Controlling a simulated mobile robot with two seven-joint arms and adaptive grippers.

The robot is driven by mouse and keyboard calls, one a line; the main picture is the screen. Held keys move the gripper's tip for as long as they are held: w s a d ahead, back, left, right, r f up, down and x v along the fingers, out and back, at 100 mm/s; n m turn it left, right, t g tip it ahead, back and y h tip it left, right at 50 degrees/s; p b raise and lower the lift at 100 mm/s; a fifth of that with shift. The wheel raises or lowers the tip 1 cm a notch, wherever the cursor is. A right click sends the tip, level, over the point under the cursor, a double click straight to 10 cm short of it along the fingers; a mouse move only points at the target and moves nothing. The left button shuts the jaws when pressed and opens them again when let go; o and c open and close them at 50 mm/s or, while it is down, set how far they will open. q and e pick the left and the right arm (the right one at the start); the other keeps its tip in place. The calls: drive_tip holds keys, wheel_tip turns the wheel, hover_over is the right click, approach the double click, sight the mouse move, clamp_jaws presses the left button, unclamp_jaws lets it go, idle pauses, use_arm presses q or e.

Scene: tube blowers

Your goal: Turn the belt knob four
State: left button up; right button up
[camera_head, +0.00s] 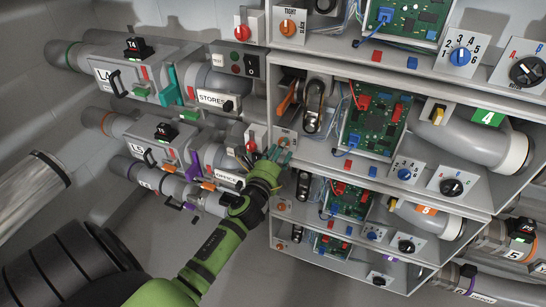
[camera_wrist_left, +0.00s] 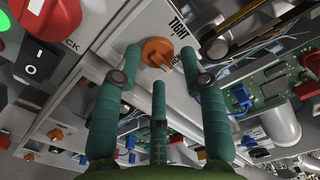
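An orange belt knob (camera_wrist_left: 157,52) on a white plate marked TIGHT shows in the left wrist view. In the head view, an orange knob (camera_head: 283,141) is just above my fingertips, on the strip below the bay tagged 4. My left gripper (camera_head: 275,154) has green fingers, which are spread in the left wrist view (camera_wrist_left: 160,62). The knob appears between the two outer fingertips. The third finger is below it. I cannot tell whether any finger touches the knob. My right gripper is in neither view.
A green 4 tag (camera_head: 488,118) marks a grey tube in the bay to the right. A red knob (camera_wrist_left: 40,14) and a black rocker switch (camera_wrist_left: 34,68) are close left of the gripper.

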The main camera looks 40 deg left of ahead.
use_arm(q)
drive_tip(key=v, duration=1)
drive_tip(key=shift+s, duration=0.3)
drive_tip(key=shift+d, duration=0.15)
drive_tip(key=s+d+f+n+g+h, duration=0.1)
drive_tip(key=s+d+f+n+g, duration=0.15)
drive_tip(key=f, duration=0.75)
drive_tip(key=s+d+f+n+g+h, duration=0.1)
drive_tip(key=s+d+f+n+g, duration=0.15)
drive_tip(key=f, duration=0.75)
drive_tip(key=s+d+f+n+g+h, duration=0.1)
drive_tip(key=s+f+n+g, duration=0.15)
drive_tip(key=f, duration=0.75)
drive_tip(key=s+d+f+n+g, duration=0.1)
drive_tip(key=s+f+n+g, duration=0.1)
drive_tip(key=s+f, duration=0.4)
drive_tip(key=s+d+f+n+g, duration=0.1)
drive_tip(key=s+f+n+g, duration=0.2)
drive_tip(key=s, duration=1.1)
drive_tip(key=s+d+f+n+g+h, duration=0.1)
drive_tip(key=s+f+n+g, duration=0.2)
drive_tip(key=s+f, duration=0.6)
drive_tip(key=shift+s+d+f+g, duration=0.2)
drive_tip(key=shift+s+d+g, duration=0.15)
drive_tip(key=shift+s+g, duration=0.15)
